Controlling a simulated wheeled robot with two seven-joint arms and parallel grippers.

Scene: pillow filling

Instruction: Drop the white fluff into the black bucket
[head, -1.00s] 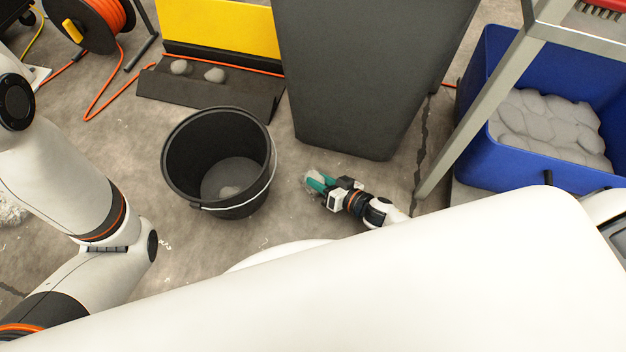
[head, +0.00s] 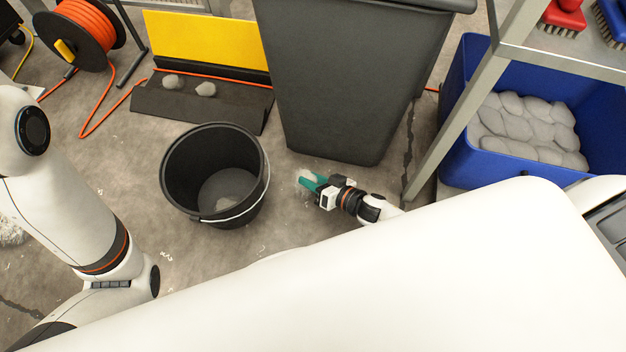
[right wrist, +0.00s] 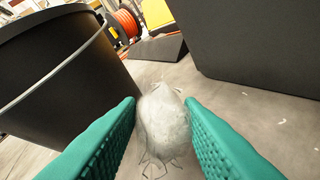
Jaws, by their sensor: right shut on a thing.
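The black bucket (head: 250,205) stands upright on the floor left of centre in the head view, with a grey-white lump in its bottom. It also fills the left of the right wrist view (right wrist: 60,75). My right gripper (head: 309,181) is just right of the bucket, outside it, with green fingers. It is shut on the white fluff (right wrist: 163,122), which sits between the fingertips in the right wrist view. The fluff shows as a small pale patch at the fingertips in the head view (head: 305,175). Of my left arm only links show at the left; its gripper is not visible.
A tall grey bin (head: 340,90) stands behind my right gripper. A blue crate (head: 470,160) with several grey lumps is at the right, behind a metal table leg (head: 455,120). A yellow board (head: 205,45), a dark ramp (head: 200,108) with two lumps and an orange cable reel (head: 85,28) are at the back.

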